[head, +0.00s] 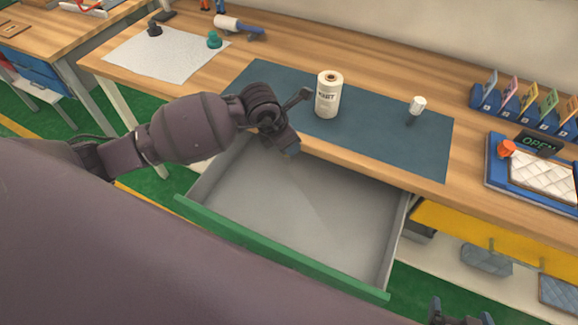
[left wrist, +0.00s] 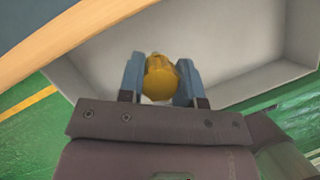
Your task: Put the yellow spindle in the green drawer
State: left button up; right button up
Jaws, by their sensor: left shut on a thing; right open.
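The green drawer (head: 280,252) is pulled out below the workbench; its grey inside looks empty. My left gripper (head: 291,148) is above the drawer's back left part, close to the bench's front edge. In the left wrist view its blue fingers are shut on the yellow spindle (left wrist: 161,77), with the grey drawer inside behind it. The spindle is hidden in the head view. My right gripper (head: 458,316) is open at the bottom right edge, only partly in view, away from the drawer.
The workbench (head: 300,65) has a blue-grey mat (head: 385,140) with a white labelled spool (head: 328,95) and a small white-topped item (head: 417,105). A blue tray (head: 497,174) with a quilted pad stands at right. A yellow drawer or shelf front (head: 480,236) is right of the open drawer.

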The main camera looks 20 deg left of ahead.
aim_at(288, 163)
pick_arm(q)
notch_tip(288, 163, down, 5)
jog(key=shift+r, duration=0.1)
jog(key=shift+f, duration=0.75)
notch_tip(288, 163, down, 4)
jog(key=shift+f+b, duration=0.2)
jog(key=shift+b, duration=0.25)
pick_arm(e)
jog(key=shift+f, duration=0.55)
pick_arm(q)
jog(key=shift+f, duration=0.3)
pick_arm(e)
jog(key=shift+w+a, duration=0.1)
jog(key=shift+w, duration=0.05)
pick_arm(q)
jog(key=o, duration=1)
pick_arm(e)
jog(key=shift+w+r, duration=0.1)
jog(key=shift+w, duration=0.15)
pick_arm(q)
jog(key=shift+r, duration=0.15)
pick_arm(e)
jog(key=shift+s, duration=0.1)
